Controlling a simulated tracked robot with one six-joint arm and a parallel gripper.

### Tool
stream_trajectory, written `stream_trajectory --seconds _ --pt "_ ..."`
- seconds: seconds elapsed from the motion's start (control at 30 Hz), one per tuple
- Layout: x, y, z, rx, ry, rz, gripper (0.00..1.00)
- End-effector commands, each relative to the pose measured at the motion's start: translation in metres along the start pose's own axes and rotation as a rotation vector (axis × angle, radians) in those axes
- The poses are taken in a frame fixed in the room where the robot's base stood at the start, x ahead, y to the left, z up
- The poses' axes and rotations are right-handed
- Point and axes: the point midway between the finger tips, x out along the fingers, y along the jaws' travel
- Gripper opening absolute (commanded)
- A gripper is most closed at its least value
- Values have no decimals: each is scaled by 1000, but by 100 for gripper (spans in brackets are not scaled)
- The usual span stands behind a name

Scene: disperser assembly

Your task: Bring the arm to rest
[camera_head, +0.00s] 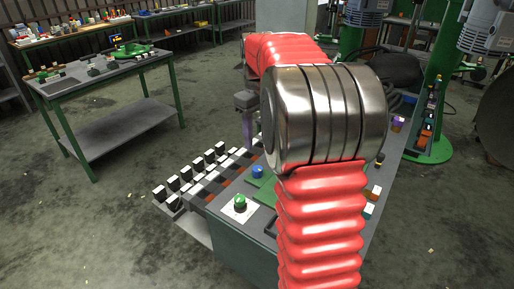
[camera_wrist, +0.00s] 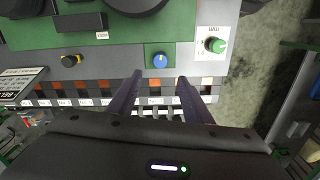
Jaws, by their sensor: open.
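In the wrist view my gripper (camera_wrist: 160,77) is open, with its two dark fingers apart and nothing visible between them. It is over a control panel (camera_wrist: 110,60), and a blue knob (camera_wrist: 160,61) shows just beyond the gap between the fingertips. I cannot tell the height above the panel. In the head view my red and metal arm is bent over the workbench and hides much of it. A small grey part near the arm's far end may be the gripper, but this is unclear.
White-topped blocks (camera_head: 197,165) line the bench's left edge. A separate table (camera_head: 100,72) stands at the back left. The floor (camera_head: 60,210) at left is mostly clear.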

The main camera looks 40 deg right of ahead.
Motion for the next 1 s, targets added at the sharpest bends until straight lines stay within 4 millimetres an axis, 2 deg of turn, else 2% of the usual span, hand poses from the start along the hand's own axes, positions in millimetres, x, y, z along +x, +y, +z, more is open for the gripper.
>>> stream_trajectory --seconds 0.1,0.23,0.77,1.0 --pt "-13 0 0 0 1 1 45" --pt "-20 0 0 0 1 1 45" --pt "-20 0 0 0 0 0 45" --pt "-20 4 -5 61 20 14 45"
